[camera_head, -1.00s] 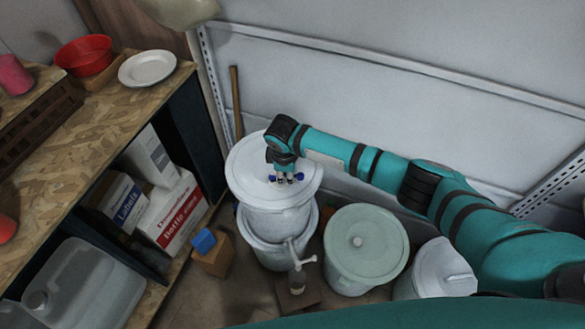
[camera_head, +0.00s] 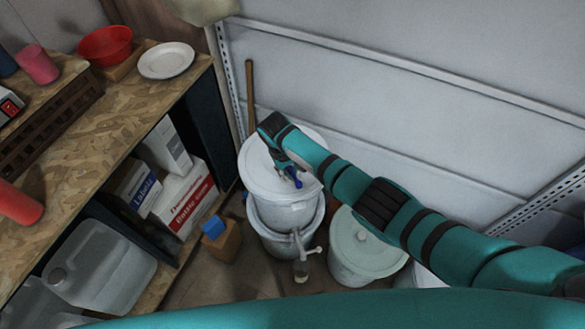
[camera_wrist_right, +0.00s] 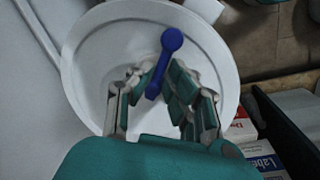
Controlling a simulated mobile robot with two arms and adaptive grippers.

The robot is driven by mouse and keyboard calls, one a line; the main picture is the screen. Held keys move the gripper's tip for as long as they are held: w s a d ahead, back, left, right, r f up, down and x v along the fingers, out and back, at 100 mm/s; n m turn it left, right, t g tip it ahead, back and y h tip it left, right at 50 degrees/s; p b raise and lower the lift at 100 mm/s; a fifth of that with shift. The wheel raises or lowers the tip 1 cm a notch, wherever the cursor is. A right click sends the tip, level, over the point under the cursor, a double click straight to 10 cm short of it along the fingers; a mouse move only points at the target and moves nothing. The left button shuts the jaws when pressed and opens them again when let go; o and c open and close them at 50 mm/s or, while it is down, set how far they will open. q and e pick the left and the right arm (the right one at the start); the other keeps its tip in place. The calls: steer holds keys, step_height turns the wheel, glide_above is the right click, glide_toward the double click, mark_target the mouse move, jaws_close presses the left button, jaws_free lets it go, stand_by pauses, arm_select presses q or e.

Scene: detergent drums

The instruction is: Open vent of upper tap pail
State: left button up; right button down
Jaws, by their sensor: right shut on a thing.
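The upper tap pail (camera_head: 283,214) is white and stands stacked on another white pail, with its round lid (camera_head: 256,168) facing up. A blue vent piece (camera_head: 297,182) with two round ends sits on the lid. It also shows in the right wrist view (camera_wrist_right: 171,41), lying slantwise between the fingers. My right gripper (camera_head: 287,173) is over the lid and shut on the blue vent piece, with one round end sticking out past the fingers. The vent's base is hidden by the fingers. A pale tap (camera_head: 301,244) is at the front of the stack. My left gripper is not in view.
A pale lidded pail (camera_head: 362,250) stands to the right of the stack. A wooden shelf (camera_head: 95,125) with boxes and jugs is on the left. A stick (camera_head: 250,90) leans on the wall behind. A blue block (camera_head: 213,226) sits on a brown box in front.

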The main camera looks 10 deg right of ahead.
mark_target(284, 181)
steer(key=shift+w+r+m, duration=0.1)
steer(key=shift+m, duration=0.55)
steer(key=shift+w+r+m, duration=0.1)
steer(key=shift+m, duration=0.55)
steer(key=c, duration=1.4)
jaws_free()
steer(key=shift+s+f, duration=0.1)
steer(key=shift+f, duration=0.05)
steer(key=shift+a+r, duration=0.1)
steer(key=shift+r, duration=0.15)
steer(key=r, duration=0.3)
steer(key=a+r, duration=0.1)
steer(key=r, duration=0.3)
steer(key=a+r, duration=0.1)
steer(key=r, duration=0.3)
steer(key=shift+s+r, duration=0.2)
